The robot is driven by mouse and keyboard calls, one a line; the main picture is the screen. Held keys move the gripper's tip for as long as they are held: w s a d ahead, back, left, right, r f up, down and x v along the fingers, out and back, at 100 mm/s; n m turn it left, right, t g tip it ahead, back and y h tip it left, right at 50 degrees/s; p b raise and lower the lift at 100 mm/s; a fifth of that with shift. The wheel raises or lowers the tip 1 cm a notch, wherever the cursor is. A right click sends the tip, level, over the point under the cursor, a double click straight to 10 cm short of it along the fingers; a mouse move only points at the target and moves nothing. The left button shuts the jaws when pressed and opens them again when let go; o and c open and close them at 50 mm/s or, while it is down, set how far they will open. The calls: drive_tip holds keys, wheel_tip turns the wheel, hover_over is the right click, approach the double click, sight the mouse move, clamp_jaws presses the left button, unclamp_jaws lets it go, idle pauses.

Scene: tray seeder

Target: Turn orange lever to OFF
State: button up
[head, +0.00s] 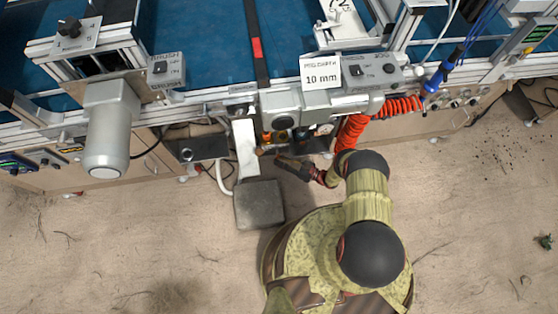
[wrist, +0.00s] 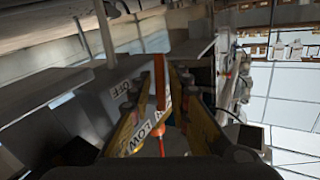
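The orange lever (wrist: 160,82) stands upright in the wrist view, in front of a grey panel (wrist: 86,100). An OFF label (wrist: 120,91) is on the panel to the lever's left, and a LOW label (wrist: 138,143) is lower down. My gripper (wrist: 159,76) is open, with one yellowish finger on each side of the lever. I cannot tell whether either finger touches it. In the head view my gripper (head: 277,157) is low at the machine's front, below a grey housing. The lever cannot be made out clearly there.
A grey motor (head: 110,125) sticks out at the left. A coiled red hose (head: 352,132) hangs right of my gripper. A dark square pad (head: 259,204) is near the arm, beside a white pipe. The floor at right is mostly clear.

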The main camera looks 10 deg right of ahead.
drive_tip(key=shift+w+a, duration=0.25)
drive_tip(key=shift+a, duration=0.2)
drive_tip(key=c, duration=0.4)
clamp_jaws()
